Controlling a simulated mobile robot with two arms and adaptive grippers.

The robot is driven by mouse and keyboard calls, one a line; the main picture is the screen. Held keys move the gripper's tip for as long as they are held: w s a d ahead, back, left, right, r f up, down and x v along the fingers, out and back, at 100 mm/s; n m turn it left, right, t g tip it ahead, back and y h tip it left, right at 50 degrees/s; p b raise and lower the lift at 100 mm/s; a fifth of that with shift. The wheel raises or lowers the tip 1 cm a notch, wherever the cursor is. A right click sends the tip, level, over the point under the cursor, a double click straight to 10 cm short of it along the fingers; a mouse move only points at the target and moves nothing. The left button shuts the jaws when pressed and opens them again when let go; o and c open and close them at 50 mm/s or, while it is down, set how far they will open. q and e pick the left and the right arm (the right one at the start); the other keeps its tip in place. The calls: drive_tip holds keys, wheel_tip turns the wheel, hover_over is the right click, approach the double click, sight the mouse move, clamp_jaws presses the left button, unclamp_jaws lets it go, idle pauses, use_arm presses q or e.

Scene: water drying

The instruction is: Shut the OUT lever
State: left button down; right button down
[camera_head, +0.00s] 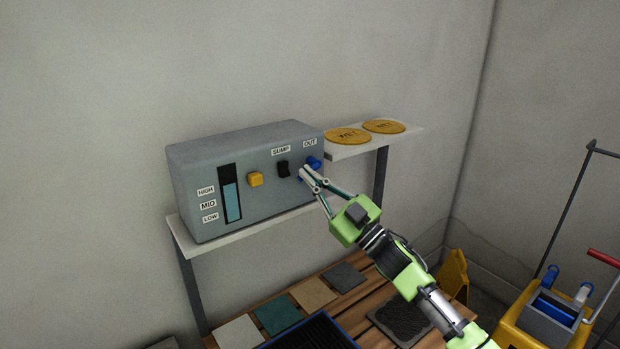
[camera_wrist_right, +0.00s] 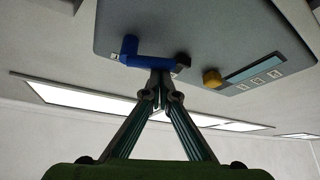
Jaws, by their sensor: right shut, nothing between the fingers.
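The OUT lever (camera_head: 313,162) is blue and sits at the right end of the grey control box's front (camera_head: 240,150), below the OUT label (camera_head: 310,142). In the right wrist view the lever (camera_wrist_right: 150,61) shows as a blue bar with a stub at one end. My right gripper (camera_head: 305,174) is shut and empty, its fingertips right at the lever and covering part of it in the head view. In the wrist view its tips (camera_wrist_right: 160,79) meet at the bar's edge; whether they touch it I cannot tell. My left gripper is not in view.
Left of the lever are the black SUMP switch (camera_head: 283,168), a yellow button (camera_head: 255,179) and a level gauge (camera_head: 231,200). Two yellow discs lie on the shelf (camera_head: 350,152). Below, several mats lie on a slatted bench (camera_head: 345,316). A yellow mop bucket (camera_head: 518,318) stands right.

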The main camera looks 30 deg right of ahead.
drive_tip(key=shift+w+d+f+n+g+y+p, duration=0.15)
drive_tip(key=shift+d+f+n+g+y, duration=0.35)
drive_tip(key=shift+n+g, duration=1.5)
drive_tip(key=shift+w+d+f+n+g+y+p, duration=0.2)
drive_tip(key=shift+d+f+n+g, duration=0.45)
drive_tip(key=shift+n, duration=2.75)
drive_tip(key=shift+s+d+f+n+g+y+p, duration=0.15)
drive_tip(key=shift+d+f+n+g+y, duration=0.35)
drive_tip(key=shift+n+g, duration=1.5)
drive_tip(key=shift+w+d+f+n+t, duration=0.1)
drive_tip(key=shift+d+n+t, duration=0.05)
drive_tip(key=shift+n+t, duration=0.65)
